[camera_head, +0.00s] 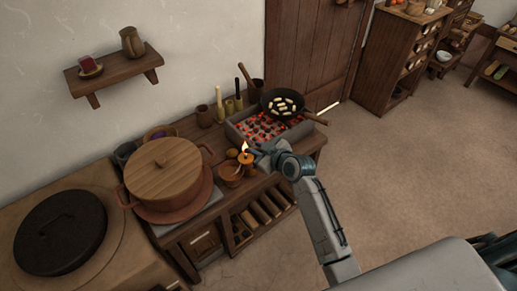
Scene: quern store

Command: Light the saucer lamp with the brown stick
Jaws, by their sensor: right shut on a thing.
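My right gripper (258,151) is shut at the front edge of the low wooden bench, near the grill. It seems to hold the brown stick, which is mostly hidden and too small to make out. A small flame (245,147) burns just left of the fingertips, above a small orange-brown object (246,158). I cannot tell whether the flame sits on the stick or on that object. A small brown bowl (230,178) is just left of and below it. I cannot tell which of these is the saucer lamp. My left gripper is not in view.
A grill of glowing coals (262,128) carries a black pan (282,103) behind the gripper. A large lidded pot (163,171) stands to the left. Candles (239,102) and cups stand behind. A wall shelf (115,72) is upper left. The floor at right is clear.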

